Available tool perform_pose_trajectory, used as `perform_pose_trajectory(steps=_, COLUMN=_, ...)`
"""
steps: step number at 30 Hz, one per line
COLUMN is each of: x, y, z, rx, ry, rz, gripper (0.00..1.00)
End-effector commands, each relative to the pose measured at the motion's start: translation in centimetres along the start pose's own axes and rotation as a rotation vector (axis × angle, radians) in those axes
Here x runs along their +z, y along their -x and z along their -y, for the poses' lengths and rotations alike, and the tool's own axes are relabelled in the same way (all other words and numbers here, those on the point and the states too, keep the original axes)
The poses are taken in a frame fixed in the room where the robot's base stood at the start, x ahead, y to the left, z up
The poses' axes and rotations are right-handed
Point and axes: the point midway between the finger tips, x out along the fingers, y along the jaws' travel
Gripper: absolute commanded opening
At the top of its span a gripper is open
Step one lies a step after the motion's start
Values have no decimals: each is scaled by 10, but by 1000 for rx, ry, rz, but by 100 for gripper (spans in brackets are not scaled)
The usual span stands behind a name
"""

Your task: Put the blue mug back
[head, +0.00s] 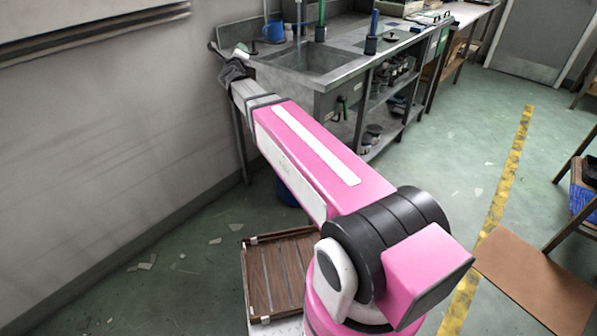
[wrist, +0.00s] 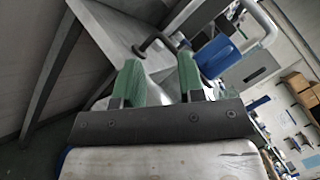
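The blue mug (head: 273,31) stands upright on the steel counter at the back left, beside the sink (head: 312,58). My gripper (head: 241,51) is at the counter's left end, in front of and left of the mug, apart from it. In the wrist view my gripper (wrist: 158,80) has two green fingers spread apart, with nothing held between them. A blue shape (wrist: 216,58) beyond the right finger looks like the mug, but I cannot be sure.
A wall runs close along the left. Blue and green upright items (head: 371,38) stand on the counter. Shelves below hold several small things. A slatted wooden crate (head: 249,283) lies on the floor near my base. Open floor lies to the right, with a yellow line (head: 506,180).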

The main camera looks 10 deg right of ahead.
Motion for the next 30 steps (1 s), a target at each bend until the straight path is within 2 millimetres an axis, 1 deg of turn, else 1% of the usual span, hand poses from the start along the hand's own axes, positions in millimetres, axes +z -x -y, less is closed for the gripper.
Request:
perform_pose_trajectory(steps=1, x=-13, y=11, z=-12, rx=74, ry=121, rz=55, gripper=36)
perform_pose_trajectory(steps=2, x=-18, y=16, z=-20, rx=119, ry=194, rz=90, gripper=36)
perform_pose_trajectory(steps=3, x=-26, y=23, z=-32, rx=182, ry=292, rz=138, gripper=36)
perform_pose_trajectory(steps=5, x=-40, y=36, z=-50, rx=277, ry=440, rz=209, gripper=36)
perform_pose_trajectory(steps=6, x=-50, y=47, z=-63, rx=342, ry=537, rz=256, gripper=36)
perform_pose_trajectory(steps=8, x=-70, y=64, z=-81, rx=442, ry=681, rz=327, gripper=36)
perform_pose_trajectory(steps=9, x=-84, y=78, z=-93, rx=512, ry=776, rz=377, gripper=36)
perform_pose_trajectory(steps=11, x=-107, y=100, z=-108, rx=620, ry=911, rz=450, gripper=36)
perform_pose_trajectory(steps=12, x=-124, y=116, z=-118, rx=694, ry=1000, rz=500, gripper=36)
perform_pose_trajectory(steps=14, x=-151, y=141, z=-130, rx=811, ry=1125, rz=578, gripper=36)
perform_pose_trajectory(steps=15, x=-170, y=160, z=-136, rx=893, ry=1203, rz=631, gripper=36)
perform_pose_trajectory(steps=17, x=-200, y=189, z=-142, rx=1019, ry=1312, rz=713, gripper=36)
perform_pose_trajectory(steps=18, x=-220, y=208, z=-145, rx=1105, ry=1378, rz=769, gripper=36)
perform_pose_trajectory(steps=19, x=-234, y=224, z=-145, rx=1172, ry=1422, rz=812, gripper=36)
perform_pose_trajectory(steps=20, x=-249, y=238, z=-145, rx=1237, ry=1461, rz=854, gripper=36)
perform_pose_trajectory(steps=21, x=-266, y=257, z=-143, rx=1320, ry=1506, rz=908, gripper=36)
perform_pose_trajectory(steps=24, x=-303, y=297, z=-134, rx=1508, ry=1581, rz=1029, gripper=36)
perform_pose_trajectory(steps=27, x=-327, y=325, z=-124, rx=1646, ry=1614, rz=1119, gripper=36)
perform_pose_trajectory(steps=30, x=-339, y=340, z=-117, rx=1725, ry=1624, rz=1170, gripper=36)
